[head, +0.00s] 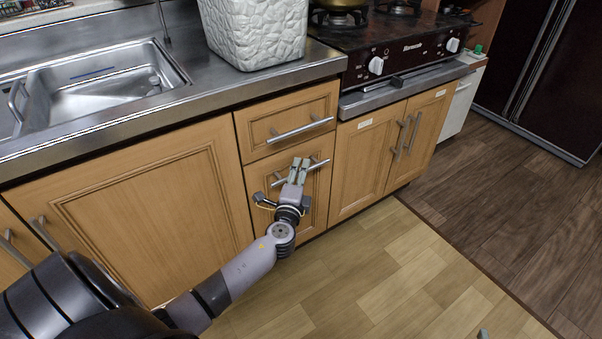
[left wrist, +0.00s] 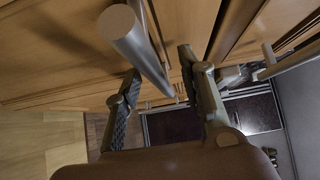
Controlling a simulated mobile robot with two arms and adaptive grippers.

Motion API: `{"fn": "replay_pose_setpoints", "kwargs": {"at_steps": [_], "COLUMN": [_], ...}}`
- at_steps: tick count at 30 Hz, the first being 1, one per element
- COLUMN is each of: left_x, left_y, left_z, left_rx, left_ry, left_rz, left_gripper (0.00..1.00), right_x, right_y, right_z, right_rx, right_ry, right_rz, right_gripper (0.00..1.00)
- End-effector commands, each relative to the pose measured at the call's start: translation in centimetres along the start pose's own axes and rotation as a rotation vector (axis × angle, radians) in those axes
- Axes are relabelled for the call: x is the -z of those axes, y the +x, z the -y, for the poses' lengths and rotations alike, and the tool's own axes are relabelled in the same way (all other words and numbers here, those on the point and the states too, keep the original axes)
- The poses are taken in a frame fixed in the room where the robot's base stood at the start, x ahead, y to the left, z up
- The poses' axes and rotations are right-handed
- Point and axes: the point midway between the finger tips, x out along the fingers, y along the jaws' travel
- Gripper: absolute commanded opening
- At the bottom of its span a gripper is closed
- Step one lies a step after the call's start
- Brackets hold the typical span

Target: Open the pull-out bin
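The pull-out bin front (head: 318,201) is the lower wooden panel in the narrow cabinet column, and it looks closed. Its metal bar handle (head: 318,165) runs across its upper part. My left gripper (head: 299,167) is at this handle, with its fingers over the bar in the head view. In the left wrist view the two fingers (left wrist: 162,97) stand apart, and the round bar (left wrist: 137,50) runs into the gap between them. I cannot tell whether either finger touches it. A small grey tip (head: 483,333) at the bottom edge may be part of my right gripper; its state does not show.
A drawer (head: 290,113) with its own bar handle sits just above. A sink cabinet door (head: 140,215) is to the left, stove cabinet doors (head: 385,155) to the right. The wooden floor (head: 370,275) in front is clear.

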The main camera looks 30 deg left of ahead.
Motion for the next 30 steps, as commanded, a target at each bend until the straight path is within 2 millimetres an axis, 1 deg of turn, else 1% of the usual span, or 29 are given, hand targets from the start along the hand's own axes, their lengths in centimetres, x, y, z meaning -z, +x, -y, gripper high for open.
{"fn": "replay_pose_setpoints", "kwargs": {"at_steps": [3, 11, 27, 30], "left_x": [0.00, 0.02, 0.03, 0.03], "left_y": [0.50, 0.54, 0.51, 0.50], "left_z": [-0.02, -0.01, -0.04, -0.05], "left_rx": [0.000, 0.000, -0.001, -0.001], "left_ry": [0.000, 0.000, 0.000, 0.000], "left_rz": [0.000, -0.001, -0.001, -0.001], "left_gripper": [0.37, 0.36, 0.00, 0.00], "right_x": [0.26, 0.32, 0.26, 0.25], "right_y": [0.06, 0.06, 0.07, 0.07], "right_z": [0.04, 0.05, 0.06, 0.06], "right_rx": [0.001, 0.001, 0.001, 0.001], "right_ry": [0.000, 0.000, 0.000, 0.000], "right_rz": [-0.014, -0.016, -0.014, -0.014], "right_gripper": [0.40, 0.40, 0.40, 0.40]}}
